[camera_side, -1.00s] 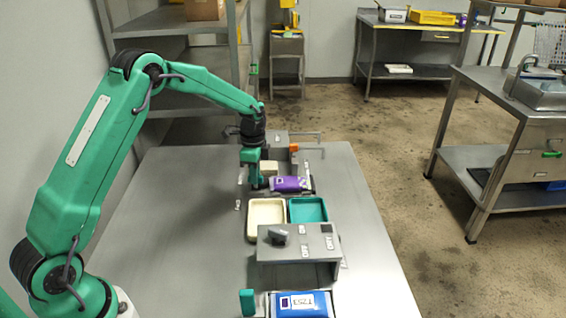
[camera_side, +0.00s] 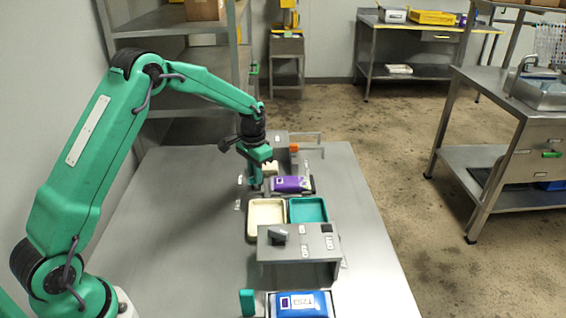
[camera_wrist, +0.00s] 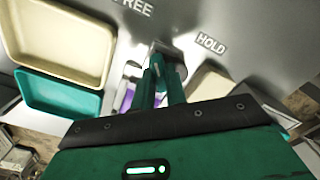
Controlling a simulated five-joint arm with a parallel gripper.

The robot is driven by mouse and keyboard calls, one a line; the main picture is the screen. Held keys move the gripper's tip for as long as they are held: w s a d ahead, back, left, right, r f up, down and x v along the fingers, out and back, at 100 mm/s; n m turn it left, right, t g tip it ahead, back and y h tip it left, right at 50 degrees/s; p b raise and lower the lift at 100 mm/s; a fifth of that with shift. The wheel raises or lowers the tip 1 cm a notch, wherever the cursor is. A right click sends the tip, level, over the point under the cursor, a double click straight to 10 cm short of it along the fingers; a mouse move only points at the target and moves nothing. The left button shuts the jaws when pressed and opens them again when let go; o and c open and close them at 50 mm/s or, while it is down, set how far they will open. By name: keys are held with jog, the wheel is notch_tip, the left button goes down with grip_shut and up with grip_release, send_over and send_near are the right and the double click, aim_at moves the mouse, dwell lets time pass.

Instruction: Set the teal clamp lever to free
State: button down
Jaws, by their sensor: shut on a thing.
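My gripper (camera_side: 256,181) is low over the far side of the bench, at the left of the purple pouch (camera_side: 291,184). In the wrist view my gripper (camera_wrist: 164,72) is closed between the FREE label (camera_wrist: 134,6) and the HOLD label (camera_wrist: 211,43), nearer to HOLD. It is shut on the teal clamp lever, which is mostly hidden by my teal fingers. A grey metal piece (camera_wrist: 168,48) shows just past the fingertips. The purple pouch (camera_wrist: 127,97) is partly hidden behind the fingers.
A cream tray (camera_side: 267,235) and teal tray (camera_side: 308,220) lie in front of the pouch. Nearer stand a grey switch box (camera_side: 298,268), a teal block (camera_side: 247,302) and a blue pouch (camera_side: 300,305). A cream block (camera_side: 271,167) is close behind my gripper. The bench's left half is clear.

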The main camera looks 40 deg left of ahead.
jog(key=shift+n, duration=0.7)
jog(key=c, duration=1.4)
grip_release()
jog(key=shift+c, duration=0.2)
jog(key=shift+r, duration=0.1)
notch_tip(320, 180, up, 7)
jog(key=shift+r, duration=0.35)
